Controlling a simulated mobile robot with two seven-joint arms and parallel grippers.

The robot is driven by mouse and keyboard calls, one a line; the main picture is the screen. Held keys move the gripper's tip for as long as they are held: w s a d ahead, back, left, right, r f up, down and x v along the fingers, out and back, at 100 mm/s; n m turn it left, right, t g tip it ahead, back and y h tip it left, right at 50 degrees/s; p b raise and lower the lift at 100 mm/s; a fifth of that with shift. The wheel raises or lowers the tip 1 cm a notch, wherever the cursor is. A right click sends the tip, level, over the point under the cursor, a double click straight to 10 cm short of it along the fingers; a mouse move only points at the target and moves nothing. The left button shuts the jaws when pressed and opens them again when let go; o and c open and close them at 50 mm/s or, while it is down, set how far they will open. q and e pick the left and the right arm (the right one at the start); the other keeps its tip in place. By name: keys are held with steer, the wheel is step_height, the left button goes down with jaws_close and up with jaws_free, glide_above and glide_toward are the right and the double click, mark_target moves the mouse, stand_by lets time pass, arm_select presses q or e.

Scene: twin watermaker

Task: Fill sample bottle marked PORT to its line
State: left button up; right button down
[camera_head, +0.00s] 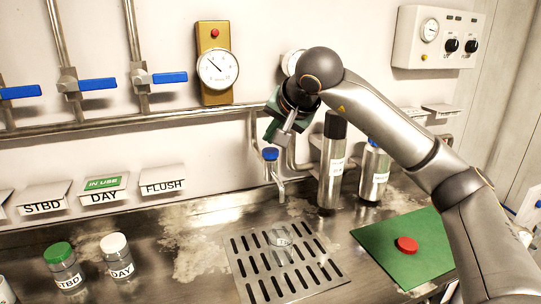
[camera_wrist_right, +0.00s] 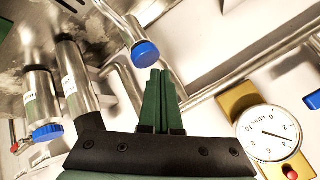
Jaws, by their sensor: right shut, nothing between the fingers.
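A small clear open bottle (camera_head: 282,238) stands on the slotted drain grate, below the sample tap; its label is too small to read surely, and I cannot make out its liquid level. The tap has a blue knob (camera_head: 271,154) on top and a thin spout. My right gripper (camera_head: 272,132) is shut and empty just above the knob. In the right wrist view the closed green fingers (camera_wrist_right: 160,98) point towards the blue knob (camera_wrist_right: 145,54), with a gap that I cannot judge. A red cap (camera_head: 406,245) lies on a green mat. My left gripper is out of view.
Bottles marked STBD (camera_head: 64,268) and DAY (camera_head: 118,257) stand capped at the left. Two steel cylinders (camera_head: 331,165) stand right of the tap. The slotted drain grate (camera_head: 243,267) is bare around the bottle.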

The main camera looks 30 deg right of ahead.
steer(key=shift+f, duration=0.1)
stand_by(1.8)
steer(key=shift+f, duration=0.3)
steer(key=shift+f+b, duration=0.45)
steer(key=shift+f, duration=0.15)
stand_by(5.2)
